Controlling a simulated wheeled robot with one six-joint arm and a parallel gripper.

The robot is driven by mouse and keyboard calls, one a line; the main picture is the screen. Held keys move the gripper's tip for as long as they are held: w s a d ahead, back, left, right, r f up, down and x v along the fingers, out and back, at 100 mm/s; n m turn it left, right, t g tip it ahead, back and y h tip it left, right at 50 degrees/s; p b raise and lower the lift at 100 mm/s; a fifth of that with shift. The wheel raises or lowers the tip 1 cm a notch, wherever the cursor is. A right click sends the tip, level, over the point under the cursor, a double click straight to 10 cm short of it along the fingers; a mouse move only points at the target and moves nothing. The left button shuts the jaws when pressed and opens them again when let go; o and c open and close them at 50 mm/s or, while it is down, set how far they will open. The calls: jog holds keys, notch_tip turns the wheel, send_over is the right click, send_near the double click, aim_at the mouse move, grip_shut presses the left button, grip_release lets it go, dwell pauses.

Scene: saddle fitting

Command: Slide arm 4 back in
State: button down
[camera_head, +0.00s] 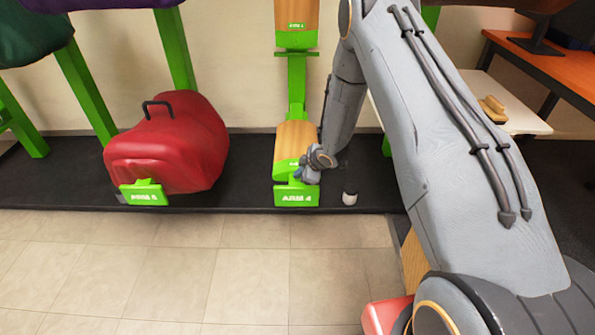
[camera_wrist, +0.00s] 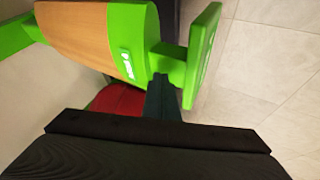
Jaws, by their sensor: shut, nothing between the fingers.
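Arm 4 (camera_head: 296,155) is a wood-topped green arm low in the middle of the head view, with a green front plate (camera_head: 296,197) lettered "ARM 4". In the wrist view its wooden body (camera_wrist: 80,35) is at upper left, and its front plate (camera_wrist: 203,55) stands off on a short green neck (camera_wrist: 168,63). My gripper (camera_head: 306,174) is at the right side of arm 4, just behind the plate. In the wrist view the dark fingertips (camera_wrist: 162,98) are shut and empty, close by the neck. I cannot tell whether they touch it.
A red handled case (camera_head: 170,145) sits left, behind a green "ARM 5" plate (camera_head: 144,194). Another wood-topped green arm (camera_head: 297,20) is above arm 4. A dark platform edge (camera_head: 240,209) runs below them. A white table (camera_head: 505,105) stands right. The tiled floor (camera_head: 170,270) in front is clear.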

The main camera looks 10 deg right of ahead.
jog(key=shift+s+a+r, duration=0.15)
jog(key=shift+s+r, duration=0.05)
jog(key=shift+s, duration=0.35)
jog(key=shift+s+a+r, duration=0.15)
jog(key=shift+s, duration=0.35)
jog(key=s+d+r+m+g+h+p, duration=0.1)
jog(key=s+r+m, duration=0.1)
jog(key=s+r, duration=0.5)
jog(key=s+d+r+m+h, duration=0.1)
jog(key=s+r+m+h, duration=0.15)
jog(key=r, duration=0.75)
jog(key=s+d+r+m+g+p, duration=0.1)
jog(key=s+d+r+m, duration=0.1)
jog(key=s+r, duration=0.5)
jog(key=s+a+r+m+g, duration=0.25)
jog(key=s+r, duration=0.45)
jog(key=s, duration=0.6)
jog(key=s+a+r+m+g, duration=0.2)
jog(key=s+a+r+m, duration=0.15)
jog(key=s+r, duration=0.6)
jog(key=s+d+r+m+p, duration=0.2)
jog(key=d+r+p, duration=0.2)
jog(key=d+p, duration=0.4)
jog(key=shift+s+d+r+p, duration=0.15)
jog(key=shift+d+r+p, duration=0.1)
jog(key=shift+p, duration=2.8)
